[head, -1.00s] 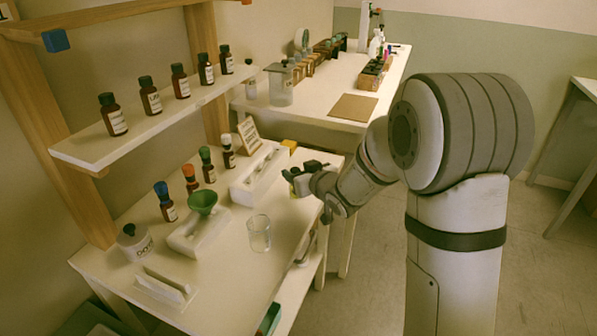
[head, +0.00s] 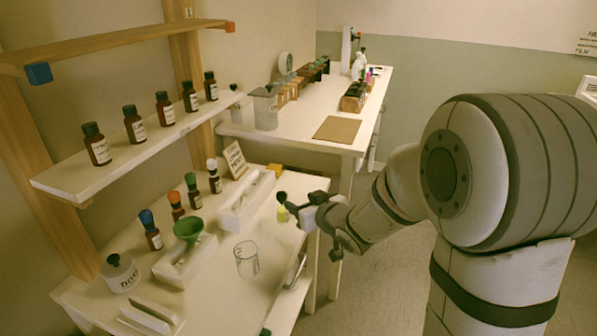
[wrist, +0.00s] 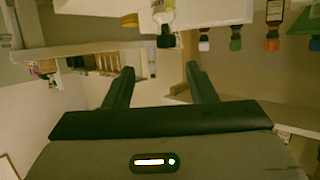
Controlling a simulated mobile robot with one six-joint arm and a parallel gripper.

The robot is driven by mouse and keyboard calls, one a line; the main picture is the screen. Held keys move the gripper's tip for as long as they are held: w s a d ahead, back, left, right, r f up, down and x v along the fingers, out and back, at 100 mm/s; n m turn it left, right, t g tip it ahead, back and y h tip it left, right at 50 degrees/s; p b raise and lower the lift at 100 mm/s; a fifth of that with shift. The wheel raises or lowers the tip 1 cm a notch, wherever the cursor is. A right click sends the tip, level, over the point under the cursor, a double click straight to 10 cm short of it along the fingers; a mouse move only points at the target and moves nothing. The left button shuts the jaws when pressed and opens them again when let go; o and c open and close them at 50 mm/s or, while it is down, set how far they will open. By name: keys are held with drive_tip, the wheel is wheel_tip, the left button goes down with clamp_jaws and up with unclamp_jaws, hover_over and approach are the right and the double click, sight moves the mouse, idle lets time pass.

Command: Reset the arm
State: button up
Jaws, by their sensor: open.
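My gripper (head: 299,208) is open over the right edge of the near workbench (head: 218,285). In the wrist view its two dark fingers (wrist: 160,78) stand wide apart with nothing between them. A small bottle with a dark cap and yellow-green body (head: 282,214) shows just left of the fingertips in the head view. It also shows beyond the fingertips in the wrist view (wrist: 164,18), apart from them. Several dropper bottles, with blue (head: 151,230), orange (head: 176,206), green (head: 193,191) and white (head: 214,177) caps, stand in a row on the bench.
A green funnel (head: 188,229) in a white stand, a clear glass beaker (head: 247,260) and a white jar (head: 119,273) stand on the bench. A shelf (head: 75,184) with several brown bottles is at left. Another bench (head: 300,128) lies behind. Floor to the right is open.

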drive_tip(key=s+d+r+m+g+h+p, duration=0.1)
drive_tip(key=s+d+r+h+p, duration=0.1)
drive_tip(key=d, duration=0.2)
drive_tip(key=s+d+r+m+h+p, duration=0.1)
drive_tip(key=s+d+r+h, duration=0.1)
drive_tip(key=d+h, duration=0.15)
drive_tip(key=s+d+r+m+g+p, duration=0.1)
drive_tip(key=s+d+r+g+p, duration=0.1)
drive_tip(key=s, duration=0.5)
drive_tip(key=s+d+r+m+g+h+p, duration=0.1)
drive_tip(key=s+d+r+g, duration=0.1)
drive_tip(key=s, duration=0.6)
drive_tip(key=s+d+r+m+g+p, duration=0.1)
drive_tip(key=s+g, duration=0.3)
drive_tip(key=s, duration=0.4)
drive_tip(key=shift+s+d+r+m+g+p, duration=0.15)
drive_tip(key=shift+d+r+m+g+p, duration=0.15)
drive_tip(key=shift+d+r+m+p, duration=0.4)
drive_tip(key=shift+a+f+h, duration=0.25)
drive_tip(key=shift+f, duration=0.05)
